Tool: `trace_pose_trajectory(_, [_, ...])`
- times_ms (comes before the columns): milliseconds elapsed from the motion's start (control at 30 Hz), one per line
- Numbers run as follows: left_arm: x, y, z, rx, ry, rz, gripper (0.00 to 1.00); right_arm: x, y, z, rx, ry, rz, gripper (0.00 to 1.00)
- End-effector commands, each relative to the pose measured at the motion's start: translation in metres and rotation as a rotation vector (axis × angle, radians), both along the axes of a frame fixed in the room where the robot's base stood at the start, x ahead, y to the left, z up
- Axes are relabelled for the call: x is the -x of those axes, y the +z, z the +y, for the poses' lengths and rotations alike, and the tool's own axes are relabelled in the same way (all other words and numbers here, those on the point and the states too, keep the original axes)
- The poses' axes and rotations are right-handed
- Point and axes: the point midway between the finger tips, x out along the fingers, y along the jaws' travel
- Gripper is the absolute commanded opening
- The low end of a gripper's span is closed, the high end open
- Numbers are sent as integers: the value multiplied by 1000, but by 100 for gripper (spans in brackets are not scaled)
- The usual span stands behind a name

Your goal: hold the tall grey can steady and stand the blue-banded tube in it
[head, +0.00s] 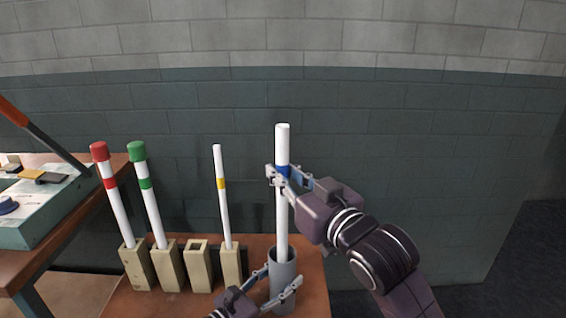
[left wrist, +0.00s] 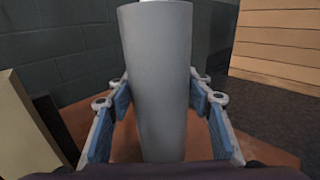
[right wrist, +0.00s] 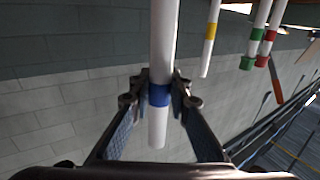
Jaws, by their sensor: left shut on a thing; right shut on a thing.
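The tall grey can (head: 285,272) stands on the table at the right of the row of holders. My left gripper (head: 276,284) is shut around its sides, and the can fills the space between the fingers in the left wrist view (left wrist: 155,75). The white blue-banded tube (head: 282,215) stands upright with its lower end inside the can's mouth. My right gripper (head: 280,177) is shut on the tube at the blue band, which also shows in the right wrist view (right wrist: 159,95). The tube's bottom is hidden inside the can.
Left of the can stand several tan holders. One holder (head: 198,270) is empty. Others hold a yellow-banded tube (head: 222,195), a green-capped tube (head: 150,195) and a red-capped tube (head: 112,195). A second table with a tray (head: 40,215) is at far left. A block wall is behind.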

Motion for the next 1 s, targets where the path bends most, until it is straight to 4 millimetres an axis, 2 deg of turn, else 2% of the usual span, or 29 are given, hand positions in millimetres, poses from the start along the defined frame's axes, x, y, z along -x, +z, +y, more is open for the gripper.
trace_pose_trajectory(200, [0,0,0,0,0,1,19,0,-19,0,0,0,2,0])
trace_pose_trajectory(433, [0,0,0,0,0,1,19,0,-32,0,0,0,1,0])
trace_pose_trajectory(1000, [0,0,0,0,0,1,19,0,-36,0,0,0,-1,0])
